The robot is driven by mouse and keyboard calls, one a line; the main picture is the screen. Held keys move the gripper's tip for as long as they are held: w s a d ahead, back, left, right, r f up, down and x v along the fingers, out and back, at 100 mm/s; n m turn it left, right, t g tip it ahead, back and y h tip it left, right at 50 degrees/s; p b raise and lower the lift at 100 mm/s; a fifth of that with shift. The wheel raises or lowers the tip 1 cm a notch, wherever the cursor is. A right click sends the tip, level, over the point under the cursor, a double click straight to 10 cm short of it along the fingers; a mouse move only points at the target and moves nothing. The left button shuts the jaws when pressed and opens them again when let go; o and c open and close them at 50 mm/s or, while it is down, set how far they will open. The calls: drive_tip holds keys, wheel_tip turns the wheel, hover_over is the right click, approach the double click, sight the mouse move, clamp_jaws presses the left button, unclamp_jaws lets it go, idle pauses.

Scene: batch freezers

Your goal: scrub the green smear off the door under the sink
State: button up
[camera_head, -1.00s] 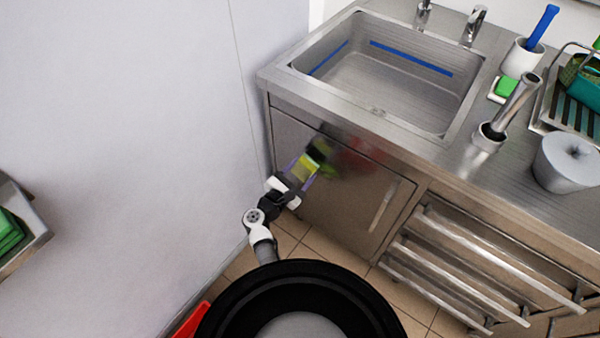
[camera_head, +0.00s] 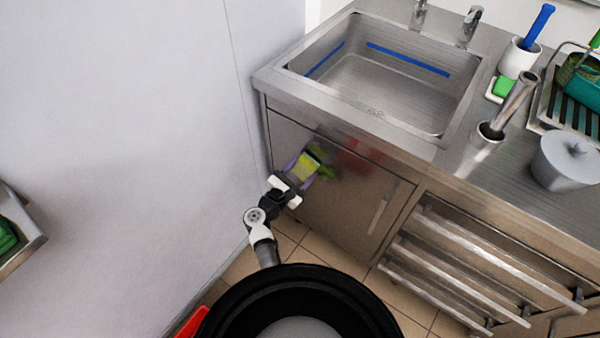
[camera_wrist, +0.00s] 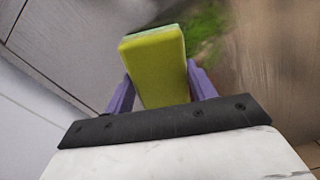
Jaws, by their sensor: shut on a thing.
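My gripper (camera_head: 303,172) is shut on a yellow sponge (camera_head: 304,166) in front of the steel door (camera_head: 345,205) under the sink. In the wrist view the sponge (camera_wrist: 156,66) sits between the two purple fingers (camera_wrist: 160,88), its pale green far edge towards the door. The green smear (camera_wrist: 205,30) shows on the door just beyond and right of the sponge. In the head view the smear (camera_head: 326,173) is partly hidden behind the sponge. I cannot tell whether the sponge touches the door. A blurred red patch (camera_head: 358,160) shows right of the smear.
The sink (camera_head: 385,75) is above the door, with the counter edge overhanging it. A wall (camera_head: 130,130) stands close on the left. The door's handle (camera_head: 380,207) and a rack of steel rails (camera_head: 470,260) are to the right.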

drive_tip(key=shift+w+d, duration=0.2)
drive_tip(key=shift+w, duration=0.05)
drive_tip(key=shift+s+d, duration=0.1)
